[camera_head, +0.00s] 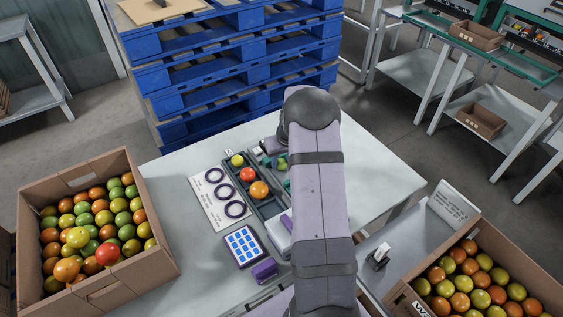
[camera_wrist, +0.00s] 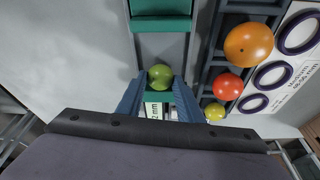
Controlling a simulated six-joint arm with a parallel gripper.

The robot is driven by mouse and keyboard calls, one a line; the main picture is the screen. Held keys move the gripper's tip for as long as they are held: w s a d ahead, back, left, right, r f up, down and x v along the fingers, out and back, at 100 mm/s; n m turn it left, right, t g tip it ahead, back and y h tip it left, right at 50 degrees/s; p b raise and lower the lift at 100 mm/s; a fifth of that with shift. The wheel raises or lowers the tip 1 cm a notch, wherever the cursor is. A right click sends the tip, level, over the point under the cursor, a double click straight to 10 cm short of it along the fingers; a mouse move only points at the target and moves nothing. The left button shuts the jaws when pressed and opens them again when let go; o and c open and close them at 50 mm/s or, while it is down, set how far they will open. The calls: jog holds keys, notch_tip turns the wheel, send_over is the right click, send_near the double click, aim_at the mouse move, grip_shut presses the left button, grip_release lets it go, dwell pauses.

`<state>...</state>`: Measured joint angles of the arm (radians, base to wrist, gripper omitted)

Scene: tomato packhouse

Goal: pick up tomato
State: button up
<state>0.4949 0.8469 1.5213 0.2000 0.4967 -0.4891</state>
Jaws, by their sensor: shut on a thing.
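A green tomato (camera_wrist: 160,76) sits between the two blue fingertips of my gripper (camera_wrist: 158,84) in the wrist view. My gripper is shut on it. I cannot tell whether the tomato is clear of the surface below. In the head view, a bit of green tomato (camera_head: 282,163) shows left of my arm, which hides most of the gripper. A dark rack (camera_head: 269,208) beside it holds an orange tomato (camera_head: 259,190), a red tomato (camera_head: 247,174) and a yellow tomato (camera_head: 237,160). These three also show right of my gripper in the wrist view.
A white card with dark rings (camera_head: 207,193) and a blue-buttoned keypad (camera_head: 243,246) lie on the table left of the rack. Cardboard boxes of mixed tomatoes stand at left (camera_head: 152,273) and lower right (camera_head: 405,300). Blue pallets (camera_head: 240,75) rise behind. The table's right side (camera_head: 380,180) is clear.

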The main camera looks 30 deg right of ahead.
aim_at(281, 162)
notch_tip(281, 162, up, 10)
jog(key=b, duration=0.1)
jog(key=shift+a+b, duration=0.15)
jog(key=shift+b, duration=0.2)
jog(key=w+a+f+n+p, duration=0.1)
jog(key=w+a+f, duration=0.1)
jog(key=a, duration=0.5)
jog(key=w+a+f+n+y+p, duration=0.1)
jog(key=w+a+f+n+p, duration=0.1)
jog(key=a, duration=0.6)
jog(key=w+a+f+n+p, duration=0.1)
jog(key=a+f, duration=0.1)
jog(key=a, duration=0.5)
jog(key=shift+w+a+f+n+p, duration=0.25)
jog(key=shift+w+f+n+p, duration=0.05)
jog(key=shift+w+n+p, duration=0.1)
jog(key=w+m, duration=0.1)
jog(key=w+d+r, duration=0.1)
jog(key=shift+w+d+m, duration=0.1)
jog(key=shift+w+m, duration=0.2)
jog(key=shift+m, duration=0.1)
jog(key=shift+w+d+r+m+h, duration=0.15)
jog(key=shift+w+m+h, duration=0.15)
jog(key=shift+m, duration=0.4)
jog(key=shift+w+d+r+m+h, duration=0.1)
jog(key=shift+w+m+h, duration=0.2)
jog(key=shift+m, duration=0.4)
